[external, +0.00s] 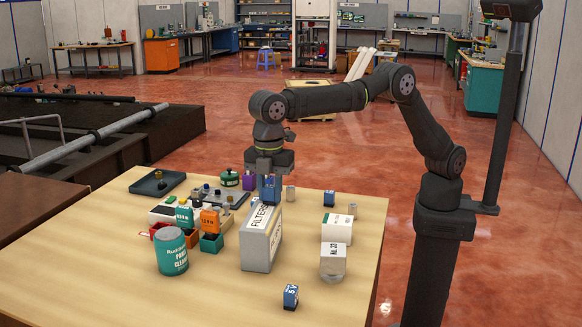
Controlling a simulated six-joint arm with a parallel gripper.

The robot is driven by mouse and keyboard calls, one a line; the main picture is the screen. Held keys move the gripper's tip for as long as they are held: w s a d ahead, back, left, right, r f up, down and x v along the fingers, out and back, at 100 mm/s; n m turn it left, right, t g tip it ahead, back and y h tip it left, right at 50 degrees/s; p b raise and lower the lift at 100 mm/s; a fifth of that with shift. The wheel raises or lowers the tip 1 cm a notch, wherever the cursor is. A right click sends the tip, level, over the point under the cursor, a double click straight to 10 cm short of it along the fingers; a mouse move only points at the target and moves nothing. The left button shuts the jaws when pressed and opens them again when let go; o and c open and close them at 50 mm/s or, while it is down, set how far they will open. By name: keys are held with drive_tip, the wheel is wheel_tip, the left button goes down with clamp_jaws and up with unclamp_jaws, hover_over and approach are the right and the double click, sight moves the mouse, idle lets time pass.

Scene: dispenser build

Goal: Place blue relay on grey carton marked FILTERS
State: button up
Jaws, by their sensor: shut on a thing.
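The grey carton marked FILTERS (258,248) stands upright near the middle of the wooden table, its label along the top and upper side. My gripper (269,178) points down over the carton and is shut on a blue relay (268,188). The relay is upright, its lower end close to the top of the carton. I cannot tell whether the two touch. The gripper's fingers are small and partly merge with the relay.
A green-and-grey can (171,252) stands left of the carton, with small coloured parts and bins behind it. Blue blocks stand at front (290,296) and back right (329,198). White boxes (336,229) stand right. The front right of the table (345,300) is clear.

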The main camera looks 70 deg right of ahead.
sight(270, 186)
drive_tip(key=shift+f, duration=0.1)
drive_tip(key=o, duration=0.9)
drive_tip(key=shift+o, duration=0.2)
wheel_tip(270, 186, up, 12)
idle(0.4)
drive_tip(key=shift+f, duration=4.55)
